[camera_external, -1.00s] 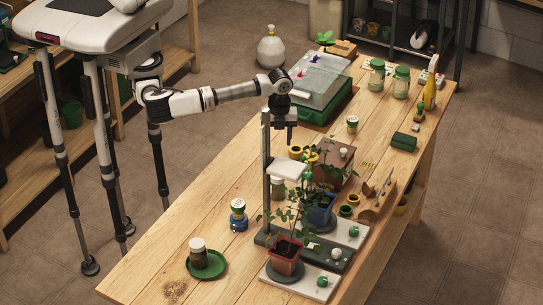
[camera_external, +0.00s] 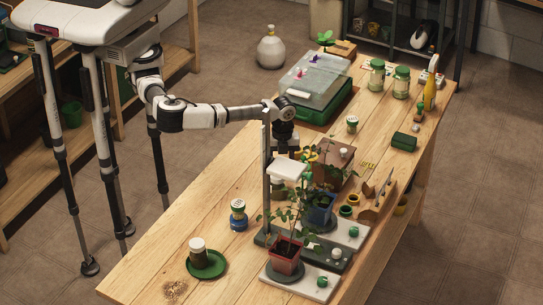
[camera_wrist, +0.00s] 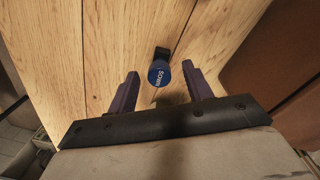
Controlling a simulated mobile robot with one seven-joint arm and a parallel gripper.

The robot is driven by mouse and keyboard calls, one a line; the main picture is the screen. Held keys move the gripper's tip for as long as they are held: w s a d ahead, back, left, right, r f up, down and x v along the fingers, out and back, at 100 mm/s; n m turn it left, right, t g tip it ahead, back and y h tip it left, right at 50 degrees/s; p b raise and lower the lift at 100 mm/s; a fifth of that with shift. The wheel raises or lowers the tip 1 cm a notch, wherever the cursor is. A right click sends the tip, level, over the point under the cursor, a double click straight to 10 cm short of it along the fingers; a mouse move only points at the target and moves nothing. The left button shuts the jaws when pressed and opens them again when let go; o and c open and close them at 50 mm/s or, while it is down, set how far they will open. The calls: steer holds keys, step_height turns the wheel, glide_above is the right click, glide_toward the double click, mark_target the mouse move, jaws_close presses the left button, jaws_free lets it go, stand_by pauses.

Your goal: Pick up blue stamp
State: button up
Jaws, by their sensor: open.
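My gripper (camera_wrist: 160,80) is open, with one dark finger to the left of the stamp and one to the right. The stamp lies between the fingers in the picture; no contact shows, and the remaining height gap is hard to tell. In the external view my gripper is down behind the grey stand, which partly hides it, and I cannot make out the stamp there.
The grey post with a white head (camera_external: 287,169) stands close to my gripper. A brown box (camera_external: 338,158) is just to its right. Potted plants (camera_external: 285,258) stand in front. A jar on a green saucer (camera_external: 207,265) is at front left.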

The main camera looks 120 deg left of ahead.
steer(key=shift+f, duration=0.85)
steer(key=shift+c, duration=0.2)
steer(key=c, duration=1)
steer(key=shift+r, duration=0.1)
